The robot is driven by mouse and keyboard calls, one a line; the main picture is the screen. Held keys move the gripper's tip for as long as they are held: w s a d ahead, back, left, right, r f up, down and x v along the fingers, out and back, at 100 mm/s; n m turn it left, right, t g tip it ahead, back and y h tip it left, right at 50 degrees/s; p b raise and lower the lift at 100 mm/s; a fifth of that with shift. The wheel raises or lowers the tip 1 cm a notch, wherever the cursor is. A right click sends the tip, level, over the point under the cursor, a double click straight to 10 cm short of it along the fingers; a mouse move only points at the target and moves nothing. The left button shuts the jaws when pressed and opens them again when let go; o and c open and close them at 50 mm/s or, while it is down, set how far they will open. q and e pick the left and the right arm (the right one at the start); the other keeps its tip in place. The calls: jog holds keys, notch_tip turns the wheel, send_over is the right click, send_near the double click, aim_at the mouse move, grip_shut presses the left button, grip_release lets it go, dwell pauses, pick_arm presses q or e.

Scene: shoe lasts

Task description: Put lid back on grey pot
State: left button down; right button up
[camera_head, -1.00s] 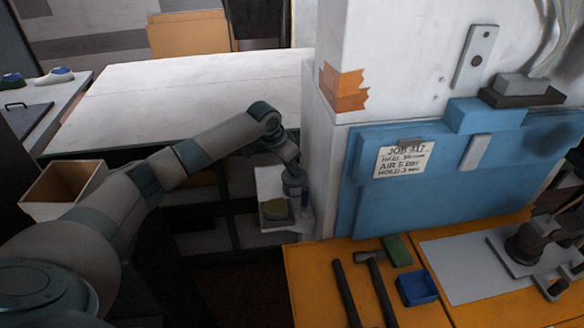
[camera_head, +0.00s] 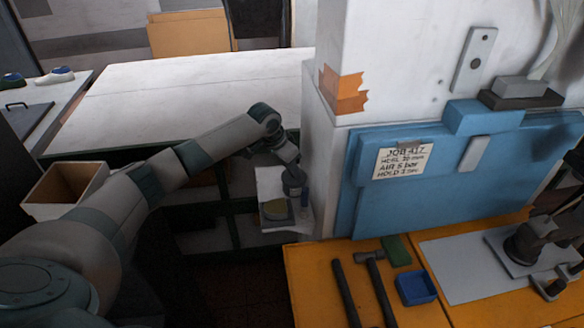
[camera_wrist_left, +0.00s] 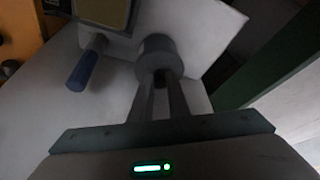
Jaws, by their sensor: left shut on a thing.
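My left gripper (camera_wrist_left: 160,88) reaches down over a small pale shelf board. Its fingers are close together on a dark, narrow part, seemingly the knob of the lid (camera_wrist_left: 157,58), a round grey piece just beyond the fingertips. In the head view the left gripper (camera_head: 293,186) is small and dark beside the pillar, and it hides most of what is under it. My right gripper is not in view.
An orange bench (camera_head: 320,262) with hammers and a blue tray (camera_head: 416,288) is nearer.

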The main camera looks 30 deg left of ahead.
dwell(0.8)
pick_arm(q)
jog(key=shift+f+p, duration=0.15)
jog(key=shift+p, duration=0.25)
dwell(0.6)
jog(key=shift+p, duration=0.4)
dwell(0.5)
jog(key=c, duration=1.1)
grip_release()
